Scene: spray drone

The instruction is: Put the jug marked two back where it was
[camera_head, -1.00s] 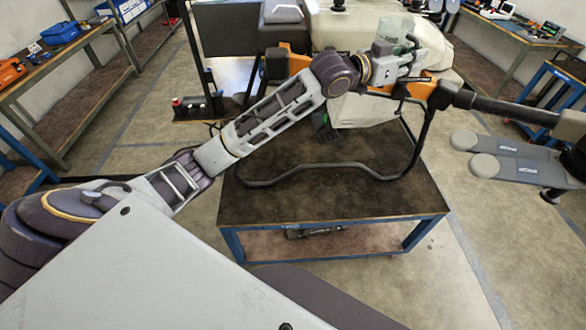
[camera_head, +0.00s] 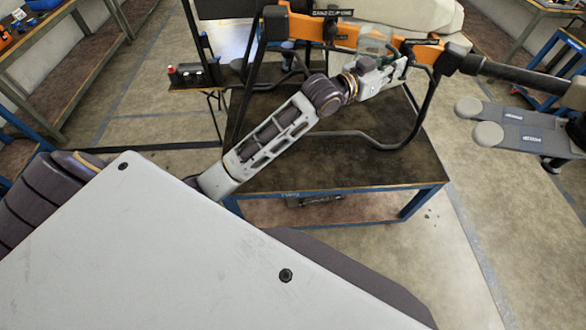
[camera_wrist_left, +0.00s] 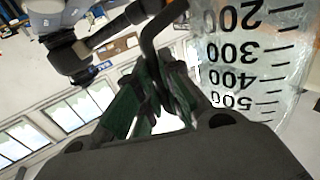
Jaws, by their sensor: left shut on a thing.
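The clear jug (camera_head: 374,39) shows at the upper middle of the head view, in front of the drone's orange frame (camera_head: 340,36). In the left wrist view the jug (camera_wrist_left: 262,62) fills the upper right, with black volume marks on its wall. No number two can be made out on it. My left gripper (camera_head: 387,62) is beside the jug, and its green-padded fingers (camera_wrist_left: 158,92) are shut in the wrist view. My right gripper is out of view.
The drone's black landing bars (camera_head: 385,146) stand around the jug and my arm, over a dark-topped blue table (camera_head: 330,172). A bench (camera_head: 60,75) stands at left. Open floor lies around the table.

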